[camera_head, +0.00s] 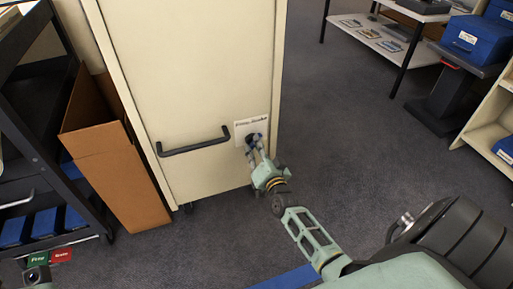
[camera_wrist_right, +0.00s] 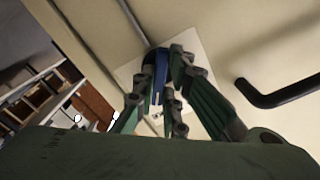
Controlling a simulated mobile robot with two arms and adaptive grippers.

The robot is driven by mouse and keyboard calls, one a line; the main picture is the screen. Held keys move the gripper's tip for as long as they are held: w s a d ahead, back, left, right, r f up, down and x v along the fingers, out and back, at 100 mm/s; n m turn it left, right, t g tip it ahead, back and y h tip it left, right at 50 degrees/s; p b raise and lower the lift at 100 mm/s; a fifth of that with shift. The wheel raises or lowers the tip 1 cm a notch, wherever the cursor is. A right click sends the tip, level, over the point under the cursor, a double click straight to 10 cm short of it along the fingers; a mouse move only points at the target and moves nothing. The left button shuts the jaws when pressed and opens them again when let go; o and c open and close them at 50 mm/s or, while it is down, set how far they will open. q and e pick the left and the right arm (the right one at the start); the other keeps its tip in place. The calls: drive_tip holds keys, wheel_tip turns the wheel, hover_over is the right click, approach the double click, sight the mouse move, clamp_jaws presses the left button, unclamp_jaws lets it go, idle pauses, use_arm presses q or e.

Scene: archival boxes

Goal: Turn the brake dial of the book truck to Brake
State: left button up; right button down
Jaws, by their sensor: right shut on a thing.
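The book truck (camera_head: 190,70) is a tall cream cabinet on casters, with a black bar handle (camera_head: 193,147) on its end panel. The brake dial (camera_head: 254,138) is a dark knob on a pale label plate (camera_head: 243,125) near the panel's right edge. My right gripper (camera_head: 256,145) is at the dial with its fingers shut on it. In the right wrist view the dial shows a blue pointer (camera_wrist_right: 159,82) between the fingers. The fingers hide much of the dial, and the plate's lettering is too small to read.
An open cardboard box (camera_head: 125,170) stands left of the truck, beside a dark shelf cart (camera_head: 40,130) with blue boxes. Green and red labels sit at the lower left. The grey carpet right of the truck is clear. Tables and shelves with blue boxes (camera_head: 475,38) stand at the upper right.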

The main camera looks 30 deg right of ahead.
drive_tip(key=c, duration=1.8)
unclamp_jaws()
drive_tip(key=v, duration=1.2)
drive_tip(key=shift+d, duration=0.1)
